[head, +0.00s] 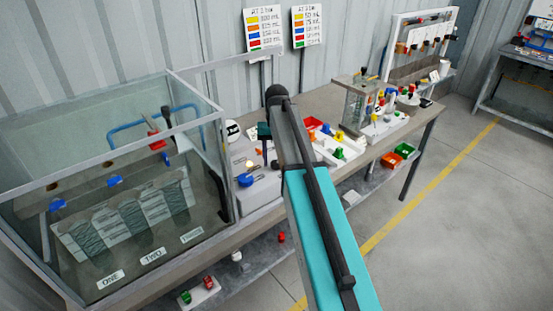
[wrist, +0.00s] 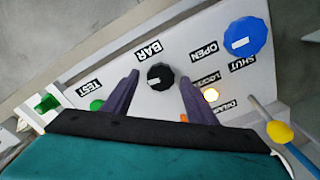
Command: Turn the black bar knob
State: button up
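The black bar knob (wrist: 160,76) is in the upper middle of the wrist view, on a white panel (wrist: 205,62) beside the label BAR. It is round and faceted, with a short white mark. My gripper (wrist: 159,80) is open, with its two dark purple fingers apart, one on each side of the knob in the picture. Bare panel shows between each fingertip and the knob, so I see no contact; the height of the tips above the panel is hard to tell. In the head view my arm hides the gripper and the black knob.
A large blue knob (wrist: 245,36) by OPEN and SHUT, a lit lamp (wrist: 210,94), a green button (wrist: 97,105) and a yellow-ended lever (wrist: 280,132) surround it. A glass tank (head: 110,190) stands left on the bench. Trays and fittings stand right.

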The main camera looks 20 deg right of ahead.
jog(key=shift+r, duration=0.1)
notch_tip(320, 180, up, 14)
jog(key=p, duration=0.8)
jog(key=shift+f, duration=0.2)
jog(key=shift+f, duration=0.1)
dwell(0.8)
